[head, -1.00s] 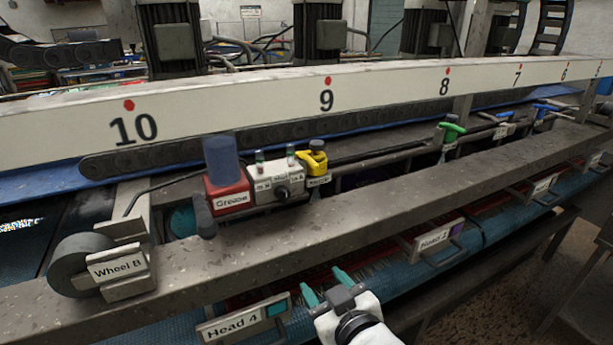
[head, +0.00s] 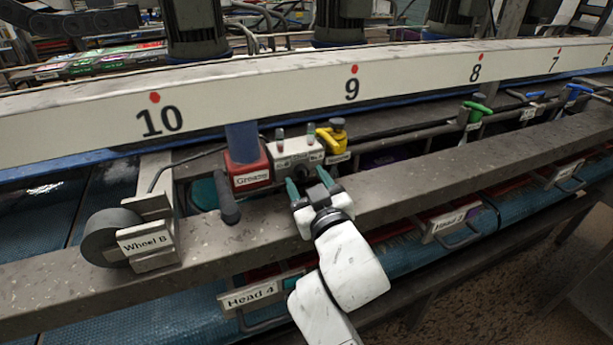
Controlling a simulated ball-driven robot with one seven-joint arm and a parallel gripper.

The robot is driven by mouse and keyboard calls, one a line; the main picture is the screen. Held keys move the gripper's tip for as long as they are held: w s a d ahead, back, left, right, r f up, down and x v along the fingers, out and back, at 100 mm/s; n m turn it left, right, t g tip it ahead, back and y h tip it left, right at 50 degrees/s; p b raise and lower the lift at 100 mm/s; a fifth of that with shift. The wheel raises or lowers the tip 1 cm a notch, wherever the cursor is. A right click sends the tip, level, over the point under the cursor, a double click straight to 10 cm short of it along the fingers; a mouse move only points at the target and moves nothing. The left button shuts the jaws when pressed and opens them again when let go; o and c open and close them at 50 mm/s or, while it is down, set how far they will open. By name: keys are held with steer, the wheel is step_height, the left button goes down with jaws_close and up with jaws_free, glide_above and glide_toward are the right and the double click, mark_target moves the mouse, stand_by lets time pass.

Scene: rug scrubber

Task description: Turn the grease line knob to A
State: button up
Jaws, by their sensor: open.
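The grease unit has a red block labelled Grease (head: 252,174) with a dark blue reservoir on top. Beside it is a light grey valve block (head: 287,148) with small labels. The dark grease line knob (head: 302,172) is on the front face of the valve block, partly hidden by my gripper; its setting cannot be read. My gripper (head: 305,185) has green fingertips, spread apart and empty. It is just in front of the valve block, near the knob; whether it touches cannot be told.
A yellow-handled valve (head: 333,135) stands right of the block. A dark lever (head: 229,200) stands left of my gripper. The grey beam (head: 420,183) runs below the unit.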

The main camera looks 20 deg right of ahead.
steer(key=shift+w+d, duration=0.1)
steer(key=shift+w, duration=0.35)
jaws_close()
stand_by(0.3)
